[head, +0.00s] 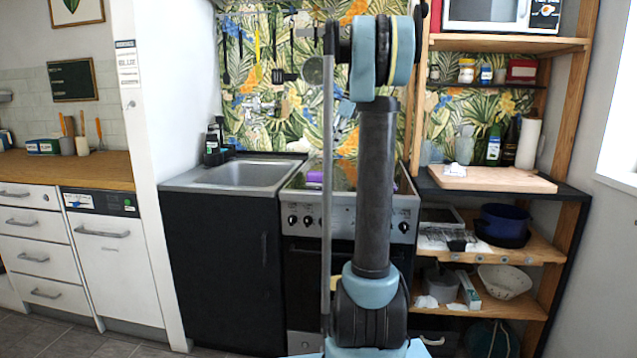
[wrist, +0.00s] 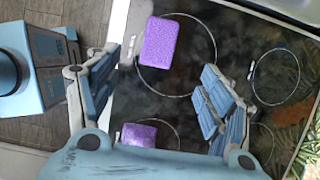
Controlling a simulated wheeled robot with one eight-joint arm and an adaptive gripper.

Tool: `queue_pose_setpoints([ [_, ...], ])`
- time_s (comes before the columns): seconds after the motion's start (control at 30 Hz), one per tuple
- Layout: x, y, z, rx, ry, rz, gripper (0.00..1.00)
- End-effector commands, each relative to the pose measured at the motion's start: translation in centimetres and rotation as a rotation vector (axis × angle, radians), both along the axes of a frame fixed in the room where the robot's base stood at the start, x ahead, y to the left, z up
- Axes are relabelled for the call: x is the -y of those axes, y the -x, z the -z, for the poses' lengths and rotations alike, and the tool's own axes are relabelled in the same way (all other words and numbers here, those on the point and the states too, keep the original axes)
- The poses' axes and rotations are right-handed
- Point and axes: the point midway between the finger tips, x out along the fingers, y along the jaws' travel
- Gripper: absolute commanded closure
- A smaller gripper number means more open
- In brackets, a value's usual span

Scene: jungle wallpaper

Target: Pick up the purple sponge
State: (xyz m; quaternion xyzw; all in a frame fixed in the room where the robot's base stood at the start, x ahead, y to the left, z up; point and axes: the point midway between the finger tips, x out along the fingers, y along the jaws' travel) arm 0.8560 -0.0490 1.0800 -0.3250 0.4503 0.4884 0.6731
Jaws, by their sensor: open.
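Two purple blocks that look like sponges lie on the dark glass stovetop in the wrist view. One purple sponge (wrist: 160,41) sits on the upper burner ring, near the picture's top middle. The other purple block (wrist: 139,135) lies lower, partly hidden behind my gripper's body. My gripper (wrist: 160,68) is open and empty above the stovetop, its fingers to the left and right of the upper sponge in the picture. In the head view, a purple patch (head: 314,176) shows on the stove left of my arm, and another (head: 396,186) on its right.
The stove (head: 302,212) stands between a sink (head: 243,175) on the left and a wooden shelf unit (head: 575,130) on the right. A cutting board (head: 495,180) lies on the shelf. Utensils (head: 257,45) hang on the patterned wall behind the stove.

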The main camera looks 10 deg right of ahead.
Motion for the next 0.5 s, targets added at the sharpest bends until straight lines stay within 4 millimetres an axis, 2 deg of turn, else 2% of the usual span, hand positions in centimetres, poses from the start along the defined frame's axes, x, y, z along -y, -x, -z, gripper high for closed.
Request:
queue_pose_setpoints([
  [0.3, -2.1, -0.6, 5.3, 0.000, 0.001, -0.003, 0.27],
  [0.5, -3.2, -1.0, 8.1, 0.001, 0.001, -0.004, 0.27],
])
